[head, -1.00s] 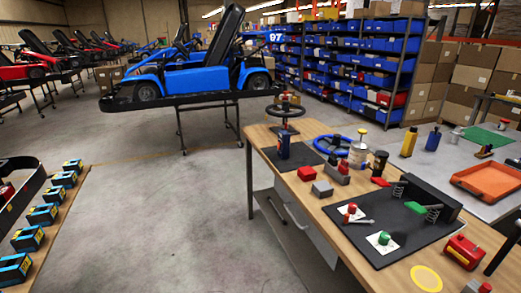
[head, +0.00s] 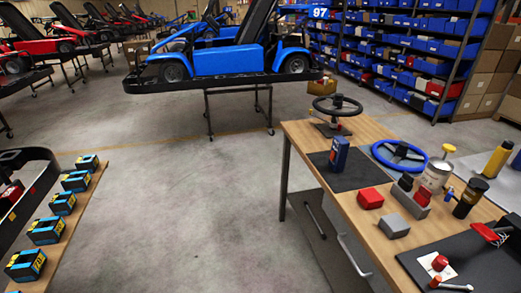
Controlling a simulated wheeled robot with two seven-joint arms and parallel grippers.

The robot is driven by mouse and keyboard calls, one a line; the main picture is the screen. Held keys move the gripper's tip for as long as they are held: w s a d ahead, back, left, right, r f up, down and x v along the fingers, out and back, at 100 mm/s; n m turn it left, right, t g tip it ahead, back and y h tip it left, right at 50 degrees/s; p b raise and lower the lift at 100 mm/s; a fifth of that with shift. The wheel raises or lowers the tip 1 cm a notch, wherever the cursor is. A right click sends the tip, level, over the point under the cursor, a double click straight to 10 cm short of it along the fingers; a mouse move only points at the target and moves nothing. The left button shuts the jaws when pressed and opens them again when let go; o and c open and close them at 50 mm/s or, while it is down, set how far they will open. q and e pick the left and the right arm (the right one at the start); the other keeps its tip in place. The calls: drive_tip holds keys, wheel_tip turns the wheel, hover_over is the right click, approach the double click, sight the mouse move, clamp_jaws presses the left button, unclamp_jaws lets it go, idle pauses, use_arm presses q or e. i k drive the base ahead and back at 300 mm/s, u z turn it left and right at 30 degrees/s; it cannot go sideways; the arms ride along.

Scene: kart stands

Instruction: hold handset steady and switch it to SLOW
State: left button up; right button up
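Neither of my grippers is in view, and nothing touches the device.
A black steering wheel (head: 337,106) stands behind the device, and a blue steering wheel (head: 400,155) lies to its right. A red block (head: 370,198), a grey block (head: 394,226) and a jar (head: 436,174) are nearby. Open floor (head: 210,210) lies left of the bench.

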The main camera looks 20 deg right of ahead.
sight(333, 155)
drive_tip(key=i, duration=0.9)
drive_tip(key=z, duration=0.2)
